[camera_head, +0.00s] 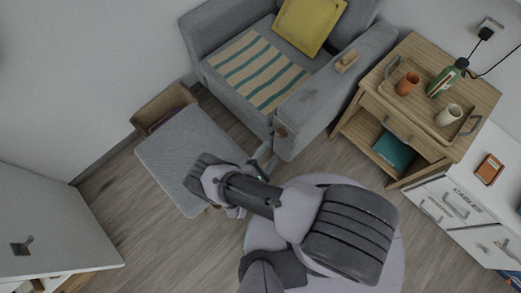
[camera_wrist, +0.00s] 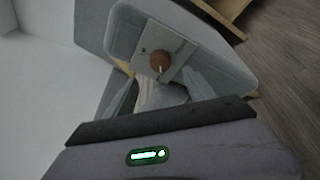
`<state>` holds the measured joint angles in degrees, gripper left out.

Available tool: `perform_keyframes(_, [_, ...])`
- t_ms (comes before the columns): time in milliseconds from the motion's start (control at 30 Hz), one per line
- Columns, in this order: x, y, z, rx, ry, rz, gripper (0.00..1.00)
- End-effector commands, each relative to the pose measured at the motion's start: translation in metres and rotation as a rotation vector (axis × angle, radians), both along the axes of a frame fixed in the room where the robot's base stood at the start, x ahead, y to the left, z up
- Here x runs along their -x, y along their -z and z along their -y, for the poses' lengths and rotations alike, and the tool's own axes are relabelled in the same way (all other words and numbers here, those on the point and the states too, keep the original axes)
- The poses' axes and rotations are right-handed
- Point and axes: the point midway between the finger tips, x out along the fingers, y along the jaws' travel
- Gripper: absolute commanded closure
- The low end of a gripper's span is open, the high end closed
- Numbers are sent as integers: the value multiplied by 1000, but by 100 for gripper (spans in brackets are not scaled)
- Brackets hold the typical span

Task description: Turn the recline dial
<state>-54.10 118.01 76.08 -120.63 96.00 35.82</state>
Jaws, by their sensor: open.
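The recline dial is a round brown knob (camera_head: 281,131) low on the front end of the grey armchair's (camera_head: 325,95) right armrest. In the wrist view the dial (camera_wrist: 160,61) sits on a pale plate (camera_wrist: 150,42), with a small light pointer mark on it. My gripper (camera_head: 267,154) is just below the dial in the head view. In the wrist view its two grey fingers (camera_wrist: 158,78) are spread apart and point toward the dial, one to each side of it in the picture. I cannot tell whether they touch it. Nothing is held.
A grey footrest (camera_head: 185,150) extends in front of the chair, left of my arm. A wooden side table (camera_head: 432,60) with a tray, cups and a bottle stands to the right, beside white drawers (camera_head: 445,205). Wooden floor (camera_head: 125,205) lies open at lower left.

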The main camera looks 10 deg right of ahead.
Motion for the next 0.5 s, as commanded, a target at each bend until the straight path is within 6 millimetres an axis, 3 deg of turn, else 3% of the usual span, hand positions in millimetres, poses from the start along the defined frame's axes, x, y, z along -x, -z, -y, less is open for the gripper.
perform_keyframes(33, [12,-6,-12,0,-10,-1,37])
perform_keyframes(200, [47,-12,-37,-1,-6,1,37])
perform_keyframes(500, [66,-14,-49,-1,2,0,37])
